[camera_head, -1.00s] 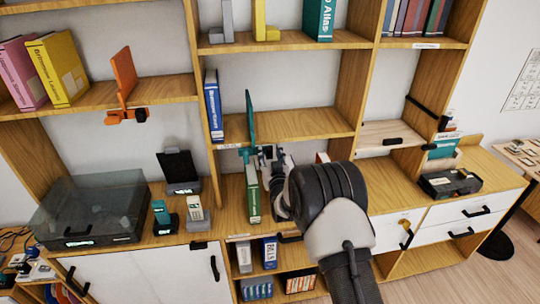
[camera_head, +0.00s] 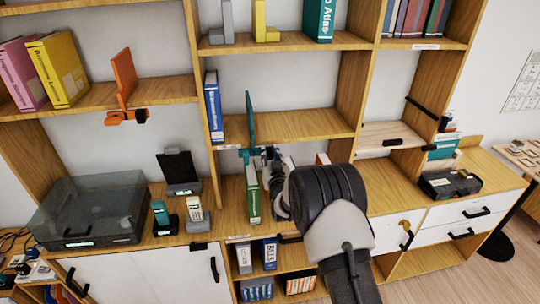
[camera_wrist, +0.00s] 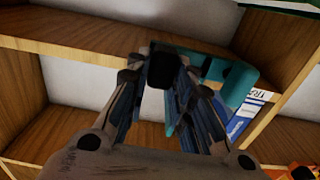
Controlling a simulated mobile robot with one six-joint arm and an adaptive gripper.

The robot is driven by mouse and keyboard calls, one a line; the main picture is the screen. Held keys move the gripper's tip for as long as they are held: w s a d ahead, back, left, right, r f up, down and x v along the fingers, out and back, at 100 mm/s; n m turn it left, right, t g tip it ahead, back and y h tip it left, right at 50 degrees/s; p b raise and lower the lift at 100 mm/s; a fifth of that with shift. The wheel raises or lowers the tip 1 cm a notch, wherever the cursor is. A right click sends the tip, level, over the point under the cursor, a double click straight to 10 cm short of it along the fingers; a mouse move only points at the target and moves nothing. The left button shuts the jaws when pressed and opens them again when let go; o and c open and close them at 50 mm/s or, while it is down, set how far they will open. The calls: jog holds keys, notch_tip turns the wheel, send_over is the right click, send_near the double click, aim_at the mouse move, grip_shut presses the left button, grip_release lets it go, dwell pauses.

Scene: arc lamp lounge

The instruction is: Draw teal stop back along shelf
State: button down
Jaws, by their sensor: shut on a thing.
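The teal stop (camera_head: 251,120) stands upright as a thin plate on the middle shelf (camera_head: 300,124), with its clamp part at the shelf's front edge. My gripper (camera_head: 268,153) is at that front edge, just right of the clamp, and partly hidden behind my wrist. In the wrist view, my gripper (camera_wrist: 163,68) is shut on the stop's dark knob part (camera_wrist: 162,74). The stop's teal body (camera_wrist: 235,82) shows to the right of the fingers. The exact contact is hard to see.
A blue book (camera_head: 213,106) stands left of the stop against the upright, with a gap between. The shelf right of the stop is clear. A green book (camera_head: 253,196) stands below, near my gripper. An orange stop (camera_head: 124,80) is on the left shelf.

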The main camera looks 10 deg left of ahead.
dwell(0.4)
jog(key=w+d+b, duration=0.2)
jog(key=d+b, duration=0.1)
jog(key=d, duration=0.5)
jog(key=w+d+b, duration=0.3)
jog(key=d, duration=0.6)
jog(key=shift+d+b, duration=0.2)
jog(key=shift+b, duration=0.1)
jog(key=c, duration=1.4)
grip_release()
jog(key=v, duration=1.2)
jog(key=shift+r, duration=0.2)
